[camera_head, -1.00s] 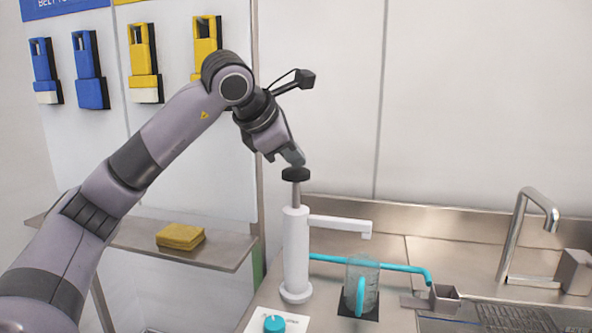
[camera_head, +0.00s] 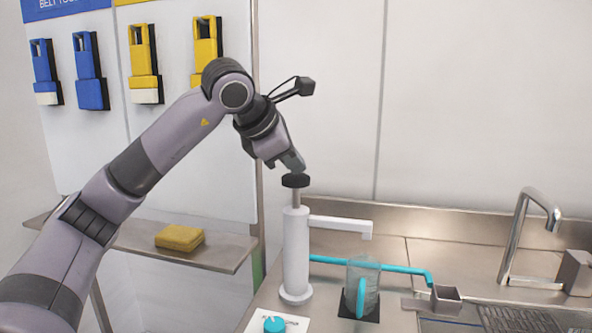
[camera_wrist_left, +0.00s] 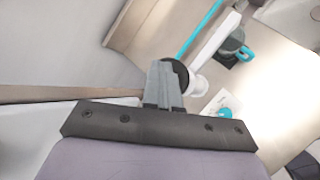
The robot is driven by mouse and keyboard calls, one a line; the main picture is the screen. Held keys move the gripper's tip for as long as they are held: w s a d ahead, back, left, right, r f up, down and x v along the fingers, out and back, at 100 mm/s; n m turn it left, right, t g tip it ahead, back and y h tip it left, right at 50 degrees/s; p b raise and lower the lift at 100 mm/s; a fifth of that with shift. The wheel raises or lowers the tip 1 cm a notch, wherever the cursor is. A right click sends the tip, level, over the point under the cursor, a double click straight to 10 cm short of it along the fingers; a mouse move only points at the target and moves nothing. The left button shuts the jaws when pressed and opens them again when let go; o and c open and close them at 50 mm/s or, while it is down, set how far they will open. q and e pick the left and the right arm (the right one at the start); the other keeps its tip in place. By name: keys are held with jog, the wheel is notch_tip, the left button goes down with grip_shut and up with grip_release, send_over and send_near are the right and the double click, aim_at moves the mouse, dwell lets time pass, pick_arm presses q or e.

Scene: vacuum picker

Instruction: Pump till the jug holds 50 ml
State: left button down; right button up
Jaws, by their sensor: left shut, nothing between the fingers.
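A white pump (camera_head: 296,255) stands upright on the steel counter, with a black knob (camera_head: 296,181) on its rod and a white spout (camera_head: 340,226) pointing right. My left gripper (camera_head: 292,163) is shut and empty, its fingertips at the top of the knob. In the left wrist view the shut fingers (camera_wrist_left: 164,82) overlap the black knob (camera_wrist_left: 180,76); whether they press on it I cannot tell. The clear jug (camera_head: 368,275) with a blue handle stands on a black pad (camera_head: 346,306) below the spout. Its liquid level is too small to read. My right gripper is not in view.
A blue tube (camera_head: 400,267) runs behind the jug to a small steel box (camera_head: 444,299). A blue dial (camera_head: 274,324) lies in front of the pump.

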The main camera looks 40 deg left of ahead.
pick_arm(q)
jog(key=shift+f+b, duration=0.95)
jog(key=shift+f, duration=0.35)
dwell(0.6)
jog(key=shift+r, duration=0.1)
jog(key=shift+r+p, duration=2.5)
jog(key=shift+p, duration=0.05)
notch_tip(320, 180, up, 5)
jog(key=p, duration=0.4)
jog(key=shift+p, duration=0.4)
dwell(0.5)
dwell(0.6)
